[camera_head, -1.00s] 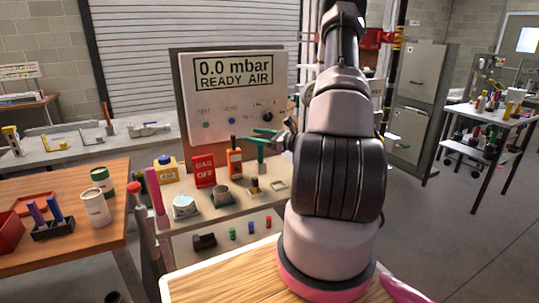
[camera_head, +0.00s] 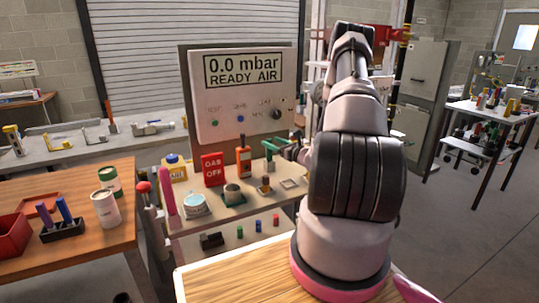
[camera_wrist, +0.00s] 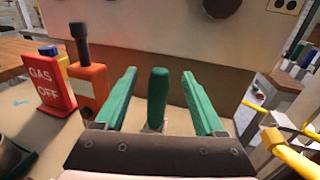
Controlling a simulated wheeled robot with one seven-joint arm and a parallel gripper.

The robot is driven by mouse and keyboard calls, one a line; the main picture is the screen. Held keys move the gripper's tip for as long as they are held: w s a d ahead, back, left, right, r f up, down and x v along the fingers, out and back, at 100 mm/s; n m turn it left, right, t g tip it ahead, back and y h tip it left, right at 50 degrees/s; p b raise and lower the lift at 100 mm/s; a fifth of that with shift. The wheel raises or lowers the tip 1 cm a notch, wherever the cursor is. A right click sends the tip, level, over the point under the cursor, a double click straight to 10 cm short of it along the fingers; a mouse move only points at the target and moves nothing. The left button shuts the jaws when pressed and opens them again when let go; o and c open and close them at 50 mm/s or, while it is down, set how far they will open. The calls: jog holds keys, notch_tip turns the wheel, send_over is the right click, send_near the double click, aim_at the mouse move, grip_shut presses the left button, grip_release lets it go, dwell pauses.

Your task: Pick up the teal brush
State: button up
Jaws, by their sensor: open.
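The teal brush (camera_wrist: 158,92) stands upright in the wrist view, its rounded handle between my fingers and a pale part showing below; its lower end is hidden by my gripper. My gripper (camera_wrist: 160,76) is open, with one green finger on each side of the handle and visible gaps to both. In the head view my gripper (camera_head: 275,145) is over the back right of the small bench, partly hidden by my arm. Gripper and brush have similar greens there and are hard to tell apart.
An orange bottle-like tool (camera_wrist: 88,85) and a red GAS OFF sign (camera_wrist: 50,88) stand close left of my gripper. The gauge panel (camera_head: 240,95) rises behind. Yellow fittings (camera_wrist: 290,140) lie to the right.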

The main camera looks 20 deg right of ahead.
jog(key=shift+x, duration=1.3)
grip_shut()
jog(key=shift+r, duration=0.2)
